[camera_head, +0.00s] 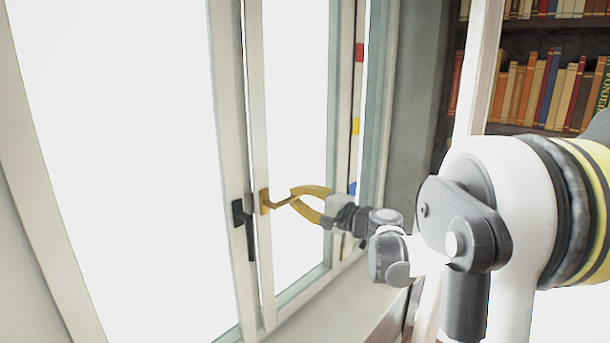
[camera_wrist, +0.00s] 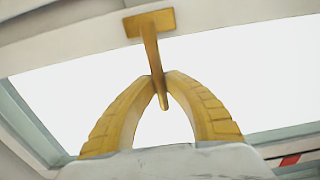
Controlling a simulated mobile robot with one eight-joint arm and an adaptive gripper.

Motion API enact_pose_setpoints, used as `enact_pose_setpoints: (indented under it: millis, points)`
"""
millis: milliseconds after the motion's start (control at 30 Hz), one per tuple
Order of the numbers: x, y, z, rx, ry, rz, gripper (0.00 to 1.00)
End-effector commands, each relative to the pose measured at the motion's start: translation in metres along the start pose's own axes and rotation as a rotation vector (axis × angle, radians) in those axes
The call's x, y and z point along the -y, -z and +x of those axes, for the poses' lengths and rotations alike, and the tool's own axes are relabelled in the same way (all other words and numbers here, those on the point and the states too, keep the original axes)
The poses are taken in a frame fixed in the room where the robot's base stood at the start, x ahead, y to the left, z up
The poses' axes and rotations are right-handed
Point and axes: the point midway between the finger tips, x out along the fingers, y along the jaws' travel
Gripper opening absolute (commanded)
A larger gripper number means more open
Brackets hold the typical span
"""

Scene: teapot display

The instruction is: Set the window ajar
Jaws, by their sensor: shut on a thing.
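The window has a left pane with a pale frame (camera_head: 225,110) and a right sash (camera_head: 257,110) with a gold handle (camera_head: 265,204). In the wrist view the same gold handle (camera_wrist: 149,35) hangs from the pale frame bar. My gripper (camera_head: 292,198) has yellow fingers, shut on the lever of the gold handle. The wrist view shows both fingertips (camera_wrist: 160,86) meeting around the lever. The two frames stand close side by side with a thin dark line between them; I cannot tell whether the sash is open.
A black handle (camera_head: 244,226) sits on the left pane's frame, just left of the gold one. A sill (camera_head: 335,310) runs below the window. Bookshelves with books (camera_head: 545,90) stand at the back right. A strip with red, yellow and blue patches (camera_head: 357,125) is right of the sash.

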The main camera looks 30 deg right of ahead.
Motion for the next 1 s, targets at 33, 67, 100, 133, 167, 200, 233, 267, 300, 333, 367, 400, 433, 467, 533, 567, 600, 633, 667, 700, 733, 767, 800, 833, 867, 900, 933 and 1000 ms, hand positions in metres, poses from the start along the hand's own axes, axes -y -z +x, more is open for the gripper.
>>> enact_pose_setpoints:
  millis: [33, 67, 100, 133, 167, 200, 233, 267, 300, 333, 367, 400, 433, 467, 533, 567, 600, 633, 667, 700, 733, 767, 800, 833, 867, 900, 933, 1000]
  points:
    - [0.000, 0.000, 0.000, 0.000, 0.000, 0.000, 0.00]
    - [0.000, 0.000, 0.000, 0.000, 0.000, 0.000, 0.00]
    - [0.000, 0.000, 0.000, 0.000, 0.000, 0.000, 0.00]
    - [0.000, 0.000, 0.000, 0.000, 0.000, 0.000, 0.00]
    - [0.000, 0.000, 0.000, 0.000, 0.000, 0.000, 0.00]
    - [0.000, 0.000, 0.000, 0.000, 0.000, 0.000, 0.00]
    - [0.000, 0.000, 0.000, 0.000, 0.000, 0.000, 0.00]
    - [0.000, 0.000, 0.000, 0.000, 0.000, 0.000, 0.00]
    - [0.000, 0.000, 0.000, 0.000, 0.000, 0.000, 0.00]
    - [0.000, 0.000, 0.000, 0.000, 0.000, 0.000, 0.00]
    - [0.000, 0.000, 0.000, 0.000, 0.000, 0.000, 0.00]
    - [0.000, 0.000, 0.000, 0.000, 0.000, 0.000, 0.00]
    - [0.000, 0.000, 0.000, 0.001, 0.000, 0.000, 0.00]
    - [0.000, 0.001, -0.001, 0.002, 0.000, 0.000, 0.00]
    - [0.000, 0.002, -0.004, 0.010, 0.000, 0.000, 0.00]
    - [0.000, 0.002, -0.005, 0.015, 0.000, 0.000, 0.00]
    - [0.000, 0.003, -0.007, 0.021, 0.000, 0.000, 0.00]
    - [0.000, 0.003, -0.009, 0.028, 0.000, 0.000, 0.00]
    - [0.000, 0.004, -0.011, 0.033, 0.000, 0.000, 0.00]
    - [0.000, 0.004, -0.013, 0.040, 0.000, 0.000, 0.00]
    - [0.000, 0.004, -0.014, 0.047, 0.000, 0.000, 0.00]
    - [0.000, 0.005, -0.016, 0.051, 0.000, 0.000, 0.00]
    - [0.000, 0.005, -0.018, 0.058, 0.000, 0.000, 0.00]
    - [0.000, 0.005, -0.020, 0.064, 0.000, 0.000, 0.00]
    - [0.000, 0.006, -0.021, 0.068, 0.000, 0.000, 0.00]
    - [0.000, 0.006, -0.023, 0.074, 0.000, 0.000, 0.00]
    - [0.000, 0.005, -0.024, 0.079, 0.000, 0.000, 0.00]
    - [0.000, 0.006, -0.025, 0.084, 0.000, 0.000, 0.00]
